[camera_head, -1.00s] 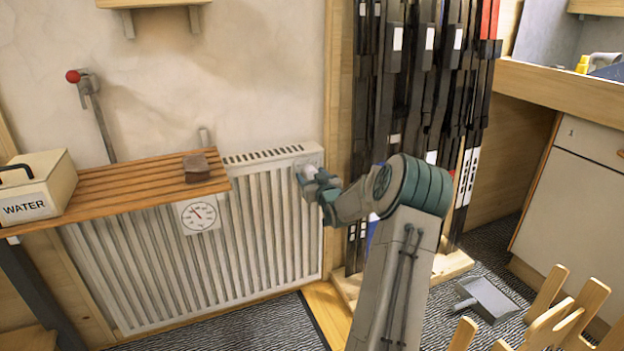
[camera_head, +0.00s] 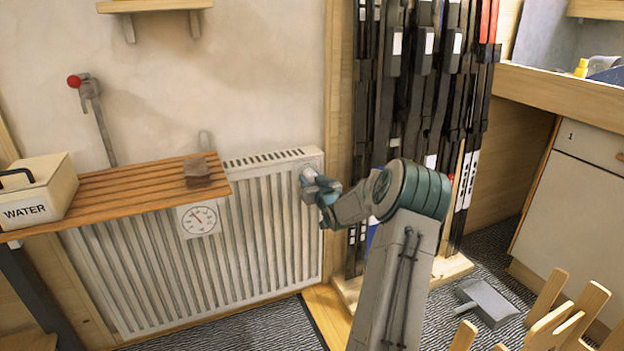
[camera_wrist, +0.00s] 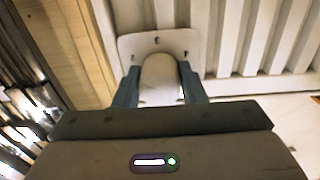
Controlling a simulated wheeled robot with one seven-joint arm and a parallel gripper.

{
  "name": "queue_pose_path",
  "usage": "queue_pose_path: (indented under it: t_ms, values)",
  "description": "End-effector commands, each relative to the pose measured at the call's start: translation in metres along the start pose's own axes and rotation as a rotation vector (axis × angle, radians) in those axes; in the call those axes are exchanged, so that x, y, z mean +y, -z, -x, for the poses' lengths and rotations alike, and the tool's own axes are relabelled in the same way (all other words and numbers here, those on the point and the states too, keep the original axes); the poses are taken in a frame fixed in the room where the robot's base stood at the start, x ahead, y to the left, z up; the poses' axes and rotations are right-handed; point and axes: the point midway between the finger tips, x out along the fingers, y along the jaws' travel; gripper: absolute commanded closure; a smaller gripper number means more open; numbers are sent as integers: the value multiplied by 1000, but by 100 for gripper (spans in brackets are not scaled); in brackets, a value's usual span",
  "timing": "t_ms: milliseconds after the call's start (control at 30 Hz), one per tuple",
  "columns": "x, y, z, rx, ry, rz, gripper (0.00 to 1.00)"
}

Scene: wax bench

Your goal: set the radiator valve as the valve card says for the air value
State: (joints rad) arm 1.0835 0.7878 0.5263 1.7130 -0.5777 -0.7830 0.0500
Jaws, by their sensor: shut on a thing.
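The white radiator (camera_head: 250,235) stands against the wall below the wooden slatted shelf. Its valve knob (camera_wrist: 160,80) is pale and rounded, in front of a light plate (camera_wrist: 190,42) with small dark marks that are too small to read. My gripper (camera_wrist: 160,92) is shut on the knob, one finger on each side, at the radiator's upper right in the head view (camera_head: 308,182). A round dial gauge (camera_head: 199,219) hangs on the radiator's front; its needle points up and left, and its figures are too small to read. I cannot make out a valve card.
A white box marked WATER (camera_head: 40,190) and a brown block (camera_head: 197,172) sit on the slatted shelf (camera_head: 120,197). A dustpan (camera_head: 487,303) lies on the floor.

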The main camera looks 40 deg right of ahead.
Motion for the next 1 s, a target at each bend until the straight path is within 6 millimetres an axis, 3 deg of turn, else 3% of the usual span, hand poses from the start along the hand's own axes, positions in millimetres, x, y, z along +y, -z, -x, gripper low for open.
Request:
queue_pose_path:
  t_ms: [1000]
  values:
    - [-1,4,1,-31,0,-916,86]
